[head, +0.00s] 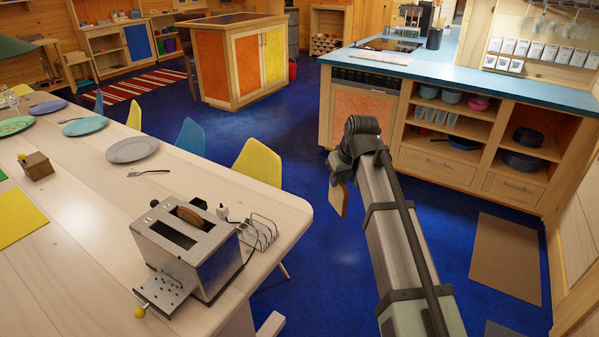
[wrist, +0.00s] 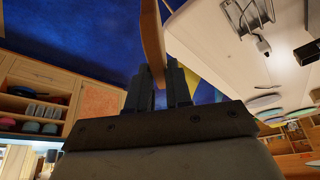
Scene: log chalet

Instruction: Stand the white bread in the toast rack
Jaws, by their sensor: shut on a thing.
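My gripper (wrist: 160,88) is shut on a light tan bread slice (wrist: 152,35), seen edge-on between the fingers in the wrist view. In the head view the slice (head: 338,198) hangs below the end of my arm, over the blue floor, off the table's right edge. I take it to be the white bread. The wire toast rack (head: 260,233) stands on the table near its right corner, left of and below the slice in the picture. It looks empty. It also shows at the top right in the wrist view (wrist: 258,14).
A metal toaster (head: 205,262) with a darker brown slice (head: 190,217) in one slot stands close beside the rack. The pale table (head: 90,270) also holds plates, a fork and a wooden holder (head: 36,166). A yellow chair (head: 258,162) stands at the table's far edge.

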